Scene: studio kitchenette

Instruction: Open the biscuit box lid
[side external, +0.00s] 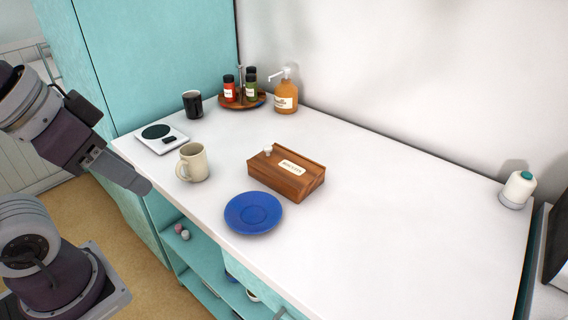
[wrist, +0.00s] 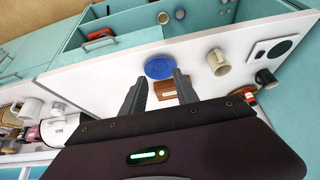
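The biscuit box (side external: 300,187) is a brown wooden box with a white label on its top and a small pale knob at its left end. It sits on the white counter, and its lid (side external: 287,163) is down. My gripper (side external: 143,187) is at the counter's left front edge, above and well apart from the box. In the wrist view my gripper (wrist: 160,75) shows two dark fingers spread apart with nothing held. The biscuit box (wrist: 165,91) shows between them, farther off and partly hidden.
A blue plate (side external: 253,213) lies just in front of the box, and a cream mug (side external: 193,163) stands to its left. A scale (side external: 162,138), black cup (side external: 192,104), bottle tray (side external: 242,103) and orange pump bottle (side external: 286,97) stand behind.

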